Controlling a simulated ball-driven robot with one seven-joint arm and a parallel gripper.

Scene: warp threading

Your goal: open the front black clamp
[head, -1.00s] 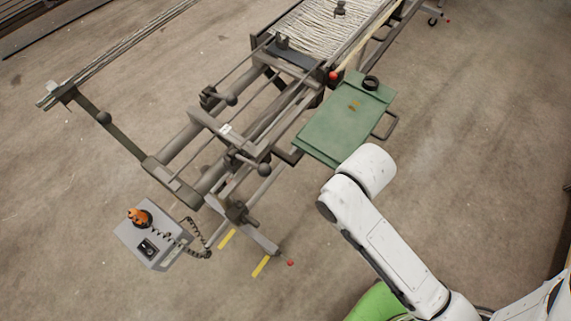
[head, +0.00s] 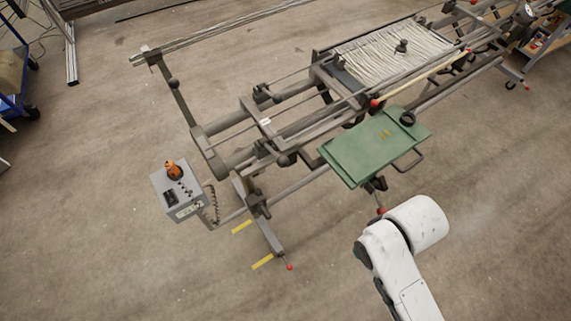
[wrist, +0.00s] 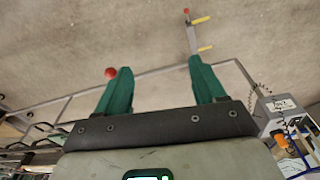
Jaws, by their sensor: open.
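The machine frame (head: 300,180) stands across the middle of the head view. Several dark fittings sit on it: one on the near leg (head: 257,203), a round knob with a bracket on the near rail (head: 283,159) and another farther back (head: 263,95). I cannot tell for sure which is the front black clamp, or whether it is open. My gripper (wrist: 159,65) shows in the wrist view with its two green fingers wide apart and nothing between them. It is outside the head view, where only my white arm shows at the lower right, apart from the frame.
A green tray (head: 360,150) with a black ring (head: 407,118) juts from the near side of the frame. A grey control box (head: 180,192) with an orange knob and coiled cable stands left. White threads (head: 385,55) lie at the back. Floor in front is clear.

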